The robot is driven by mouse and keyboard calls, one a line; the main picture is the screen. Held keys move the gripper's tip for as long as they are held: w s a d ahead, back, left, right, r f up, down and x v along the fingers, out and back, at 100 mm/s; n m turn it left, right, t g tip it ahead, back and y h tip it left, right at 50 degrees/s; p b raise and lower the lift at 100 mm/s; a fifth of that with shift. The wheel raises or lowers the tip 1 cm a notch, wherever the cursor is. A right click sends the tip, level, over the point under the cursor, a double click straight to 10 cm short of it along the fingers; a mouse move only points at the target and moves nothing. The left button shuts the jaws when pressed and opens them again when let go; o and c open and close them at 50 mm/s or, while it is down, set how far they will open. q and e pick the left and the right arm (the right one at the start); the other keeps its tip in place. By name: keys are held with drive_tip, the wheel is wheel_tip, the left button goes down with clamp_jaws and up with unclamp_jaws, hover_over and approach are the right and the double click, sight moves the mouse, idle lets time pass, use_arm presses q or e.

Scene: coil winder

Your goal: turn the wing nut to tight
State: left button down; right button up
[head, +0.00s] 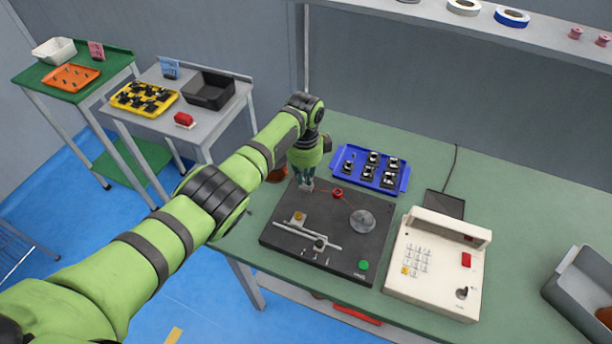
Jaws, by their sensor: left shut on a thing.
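The dark coil winder (343,239) sits on the green table, with a grey disc (362,221), a red part (337,193) and a green button (363,265) on top. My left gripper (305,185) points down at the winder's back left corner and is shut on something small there. The wing nut cannot be made out; the gripper and its distance hide that spot. A thin reddish line runs from near the gripper toward the disc. My right gripper is not in view.
A blue tray (345,162) of dark parts stands behind the winder. A cream keypad unit (405,279) stands close on its right. A grey bin (582,287) is at the far right. A shelf (440,20) with tape rolls hangs above the back.

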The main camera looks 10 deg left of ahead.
use_arm(q)
drive_tip(key=shift+a+f+m, duration=0.1)
drive_tip(key=shift+a+m, duration=0.35)
drive_tip(key=shift+m, duration=0.65)
drive_tip(key=shift+w, duration=0.15)
drive_tip(key=c, duration=1.4)
unclamp_jaws()
drive_tip(key=shift+o, duration=0.2)
drive_tip(key=shift+d+r, duration=0.15)
drive_tip(key=shift+r, duration=0.1)
wheel_tip(320, 180, up, 12)
drive_tip(key=shift+a+f, duration=0.15)
drive_tip(key=shift+a, duration=0.05)
